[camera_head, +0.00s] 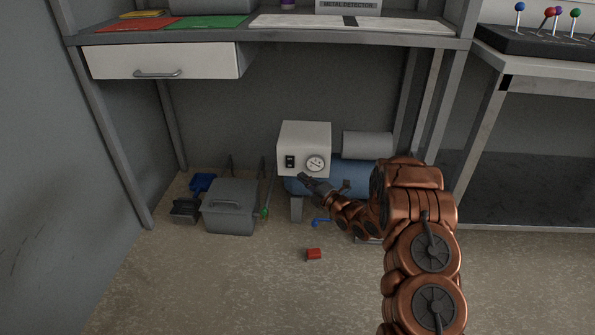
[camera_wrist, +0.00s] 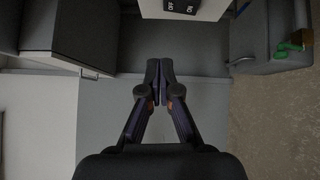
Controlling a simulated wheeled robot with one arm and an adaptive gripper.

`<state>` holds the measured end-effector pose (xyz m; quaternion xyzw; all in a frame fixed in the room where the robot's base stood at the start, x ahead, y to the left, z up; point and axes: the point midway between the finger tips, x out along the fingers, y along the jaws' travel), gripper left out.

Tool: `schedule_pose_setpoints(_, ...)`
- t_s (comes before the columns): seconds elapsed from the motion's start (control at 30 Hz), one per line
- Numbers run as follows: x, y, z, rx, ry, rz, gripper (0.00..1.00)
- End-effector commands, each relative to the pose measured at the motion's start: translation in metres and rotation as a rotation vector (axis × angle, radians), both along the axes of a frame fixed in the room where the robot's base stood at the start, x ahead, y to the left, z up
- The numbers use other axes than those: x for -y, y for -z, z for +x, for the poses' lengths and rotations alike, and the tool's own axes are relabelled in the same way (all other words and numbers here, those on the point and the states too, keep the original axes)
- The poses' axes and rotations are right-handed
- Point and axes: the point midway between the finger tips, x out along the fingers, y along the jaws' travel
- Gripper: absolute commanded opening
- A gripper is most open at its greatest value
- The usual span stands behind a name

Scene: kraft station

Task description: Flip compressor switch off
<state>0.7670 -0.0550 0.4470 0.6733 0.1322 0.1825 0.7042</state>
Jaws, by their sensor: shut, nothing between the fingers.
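The compressor has a white control box (camera_head: 305,139) on a blue tank (camera_head: 357,178), under the workbench. Its black switch (camera_head: 290,162) is on the box's front, left of a round gauge (camera_head: 315,164). My gripper (camera_head: 303,178) reaches in from the right, its tips just below the box's lower edge in the picture. In the wrist view my gripper (camera_wrist: 159,66) is shut and empty, apart from the switch (camera_wrist: 182,6), which is cut by the top edge and carries ON/OFF lettering. I cannot tell which way the switch is set.
A grey toolbox (camera_head: 230,206) stands left of the compressor, with a blue item (camera_head: 202,183) behind it. A red block (camera_head: 314,254) lies on the floor in front. The workbench drawer (camera_head: 163,62) hangs above left. Open floor lies in front.

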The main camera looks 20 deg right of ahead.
Motion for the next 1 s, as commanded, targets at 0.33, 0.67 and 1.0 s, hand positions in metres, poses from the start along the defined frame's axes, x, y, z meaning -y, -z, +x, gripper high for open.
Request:
schedule_pose_setpoints(0.33, 0.014, -0.002, -0.023, -0.002, 0.003, -0.001, 0.0)
schedule_pose_setpoints(0.67, 0.014, -0.002, -0.024, 0.0, 0.003, -0.001, 0.0)
schedule_pose_setpoints(1.0, 0.016, -0.024, -0.019, -0.049, 0.022, -0.008, 0.0)
